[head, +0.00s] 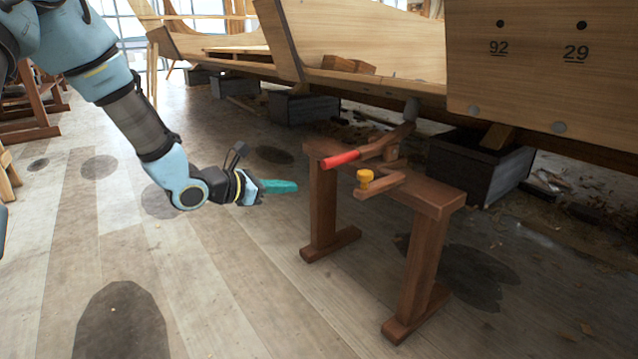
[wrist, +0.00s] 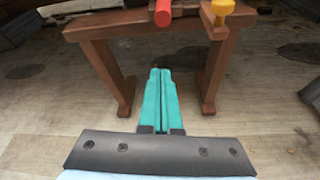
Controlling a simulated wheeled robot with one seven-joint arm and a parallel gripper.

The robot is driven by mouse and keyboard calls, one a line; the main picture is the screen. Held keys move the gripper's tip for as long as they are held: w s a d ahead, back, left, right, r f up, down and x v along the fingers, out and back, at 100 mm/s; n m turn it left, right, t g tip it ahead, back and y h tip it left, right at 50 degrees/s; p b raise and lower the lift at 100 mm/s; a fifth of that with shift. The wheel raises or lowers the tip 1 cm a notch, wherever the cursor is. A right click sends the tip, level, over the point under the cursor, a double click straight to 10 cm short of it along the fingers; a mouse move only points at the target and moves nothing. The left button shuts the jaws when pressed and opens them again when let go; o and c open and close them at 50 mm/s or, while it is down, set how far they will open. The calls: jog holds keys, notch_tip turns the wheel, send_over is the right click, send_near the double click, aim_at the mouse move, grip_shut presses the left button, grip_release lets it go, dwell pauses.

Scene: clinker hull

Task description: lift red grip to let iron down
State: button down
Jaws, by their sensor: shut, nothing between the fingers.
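The red grip (head: 341,159) is the end of a wooden lever on top of a small wooden stand (head: 435,196). The lever slopes up to the right toward a grey rounded piece, perhaps the iron (head: 411,108), beside the hull plank. In the wrist view the red grip (wrist: 162,14) shows end-on at the top edge. My gripper (head: 296,186) has teal fingers, is shut and empty, and hangs left of the stand, lower than the grip and apart from it. In the wrist view the closed fingers (wrist: 160,72) point toward the gap between the stand's legs.
A yellow knob (head: 365,176) on a wooden arm sticks out just right of and below the red grip. The wooden hull (head: 540,60), with numbered planks, rises behind. Dark blocks (head: 478,168) stand under it. The floor left of the stand is clear.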

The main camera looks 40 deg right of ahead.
jog(key=shift+d, duration=0.1)
jog(key=b+x, duration=0.4)
jog(key=x, duration=0.6)
jog(key=r, duration=0.4)
jog(key=shift+s, duration=0.4)
